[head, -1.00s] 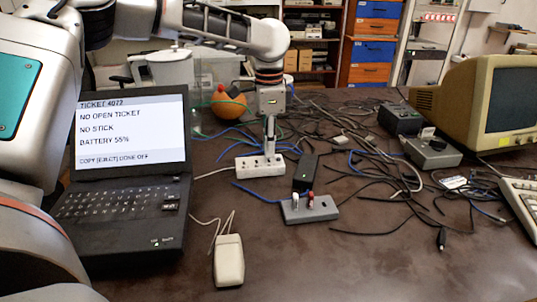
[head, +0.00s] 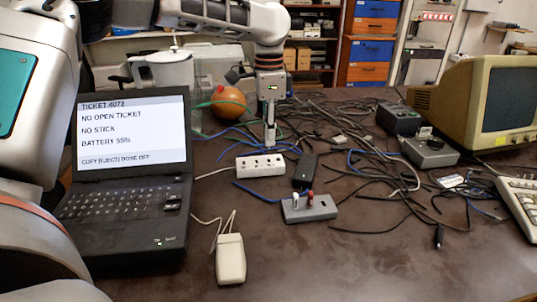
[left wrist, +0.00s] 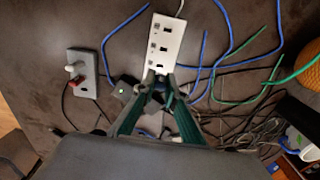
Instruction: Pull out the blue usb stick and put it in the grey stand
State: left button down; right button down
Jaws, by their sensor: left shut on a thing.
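My left gripper (head: 270,143) is shut, pointing down just above and behind the white usb hub (head: 262,165). In the left wrist view, the fingertips (left wrist: 158,82) close on a small dark bluish thing, which I take for the blue usb stick; the fingers mostly hide it. The hub (left wrist: 163,45) shows several dark slots there, and its near end is partly covered by the fingertips. The grey stand (head: 318,211) lies in front and to the right of the hub. A white stick (head: 295,201) and a red stick (head: 310,199) stand upright in it. My right gripper is not in view.
An open laptop (head: 120,205) reads "NO STICK"; a mouse (head: 230,260) lies in front. A black adapter (head: 305,171) lies between hub and stand. Tangled cables (head: 385,175) cover the right side. An orange ball (head: 229,106) sits behind.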

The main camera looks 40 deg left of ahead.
pick_arm(q)
jog(key=shift+r, duration=0.45)
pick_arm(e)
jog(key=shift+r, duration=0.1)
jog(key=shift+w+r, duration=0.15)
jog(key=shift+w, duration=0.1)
pick_arm(q)
jog(key=shift+r, duration=0.1)
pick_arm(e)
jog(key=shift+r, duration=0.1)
pick_arm(q)
jog(key=shift+r, duration=0.75)
jog(key=shift+r+p, duration=0.35)
jog(key=shift+r, duration=0.8)
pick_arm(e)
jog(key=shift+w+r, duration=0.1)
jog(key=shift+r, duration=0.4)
